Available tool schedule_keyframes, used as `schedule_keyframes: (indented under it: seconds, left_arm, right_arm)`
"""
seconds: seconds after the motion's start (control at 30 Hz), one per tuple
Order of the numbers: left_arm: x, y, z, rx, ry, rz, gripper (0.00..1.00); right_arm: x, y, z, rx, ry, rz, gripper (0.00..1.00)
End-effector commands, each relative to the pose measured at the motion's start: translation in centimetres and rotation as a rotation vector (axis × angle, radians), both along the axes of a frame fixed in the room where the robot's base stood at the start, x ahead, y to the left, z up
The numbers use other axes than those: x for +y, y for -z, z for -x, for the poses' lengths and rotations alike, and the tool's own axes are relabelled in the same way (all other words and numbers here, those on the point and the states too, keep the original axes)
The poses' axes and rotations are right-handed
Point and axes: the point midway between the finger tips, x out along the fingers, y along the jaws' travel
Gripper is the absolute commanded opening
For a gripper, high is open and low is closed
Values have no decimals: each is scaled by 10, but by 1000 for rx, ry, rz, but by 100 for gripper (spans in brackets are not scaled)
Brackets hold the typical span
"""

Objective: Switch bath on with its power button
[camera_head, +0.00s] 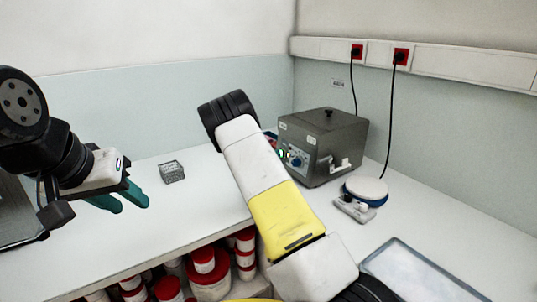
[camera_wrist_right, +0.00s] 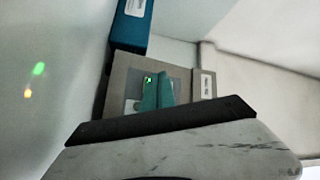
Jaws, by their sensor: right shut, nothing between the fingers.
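The bath, a grey metal box with a lid (camera_head: 335,128), stands on the bench right of centre in the head view. Its front carries a blue and white control panel (camera_head: 298,160), partly hidden by my right arm. In the right wrist view the bath's front (camera_wrist_right: 122,72) is close ahead, with a small green-lit spot (camera_wrist_right: 149,79) on its panel. My right gripper (camera_wrist_right: 158,78) is shut and empty, its teal fingertips just right of that spot; I cannot tell whether they touch. The power button cannot be made out clearly. My left gripper (camera_head: 132,207) is open and empty at the left.
A round white-topped device (camera_head: 366,190) stands right of the bath. A small grey rack (camera_head: 172,172) stands left. A shallow tray (camera_head: 420,275) lies at front right. Red-lidded tubs (camera_head: 205,262) fill the shelf below. A teal block (camera_wrist_right: 132,25) shows in the wrist view.

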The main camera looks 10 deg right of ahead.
Motion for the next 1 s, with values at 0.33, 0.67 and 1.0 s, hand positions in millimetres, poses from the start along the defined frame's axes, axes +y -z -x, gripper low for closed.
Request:
schedule_keyframes:
  seconds: [0.33,0.67,1.0]
  left_arm:
    - [0,0,0,0,0,0,36]
    - [0,0,0,0,0,0,36]
    - [0,0,0,0,0,0,36]
  right_arm:
    - [4,0,2,1,0,0,0]
    - [25,-4,9,-2,-2,-2,0]
    - [56,-9,20,-1,-1,-1,0]
